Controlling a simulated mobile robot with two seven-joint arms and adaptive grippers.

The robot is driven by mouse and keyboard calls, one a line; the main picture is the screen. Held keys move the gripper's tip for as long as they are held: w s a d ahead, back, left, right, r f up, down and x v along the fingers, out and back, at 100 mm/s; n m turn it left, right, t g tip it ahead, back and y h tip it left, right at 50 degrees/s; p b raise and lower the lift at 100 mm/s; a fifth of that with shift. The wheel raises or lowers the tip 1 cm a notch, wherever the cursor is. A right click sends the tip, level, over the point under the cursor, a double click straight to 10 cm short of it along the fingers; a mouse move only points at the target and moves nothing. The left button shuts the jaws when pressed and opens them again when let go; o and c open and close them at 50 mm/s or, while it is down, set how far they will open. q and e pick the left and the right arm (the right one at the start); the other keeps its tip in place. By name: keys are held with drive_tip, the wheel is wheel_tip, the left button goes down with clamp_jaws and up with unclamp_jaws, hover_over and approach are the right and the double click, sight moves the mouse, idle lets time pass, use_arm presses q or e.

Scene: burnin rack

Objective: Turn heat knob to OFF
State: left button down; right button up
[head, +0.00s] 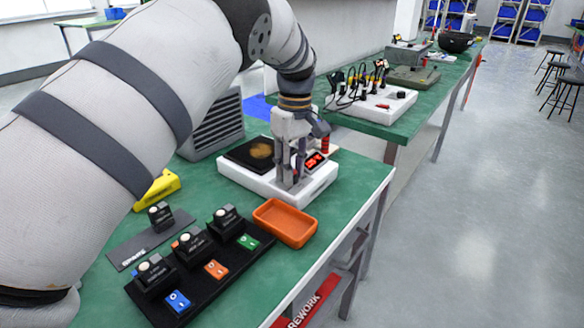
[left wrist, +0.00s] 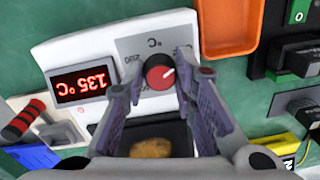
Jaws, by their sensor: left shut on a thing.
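The heat knob (left wrist: 159,72) is red with a white pointer line and sits on a grey dial panel of the white hot plate (head: 233,176). In the left wrist view its pointer slants up to the right. The red display (left wrist: 83,85) beside it reads 135 °C. My left gripper (head: 291,183) reaches down onto the front of the hot plate. In the left wrist view its two fingers stand on either side of the knob, shut on it. In the head view the fingers hide the knob. My right gripper is in neither view.
An orange tray (head: 285,219) lies right in front of the hot plate. A black rack (head: 222,262) with several small units and coloured switches is nearer. A grey vented box (head: 217,125) stands behind, a yellow piece (head: 158,188) at left. The bench's right edge is close.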

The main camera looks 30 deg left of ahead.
use_arm(q)
drive_tip(key=shift+f, duration=0.1)
drive_tip(key=c, duration=1.3)
unclamp_jaws()
wheel_tip(320, 180, up, 12)
drive_tip(key=shift+w, duration=0.25)
drive_tip(key=shift+d, duration=0.1)
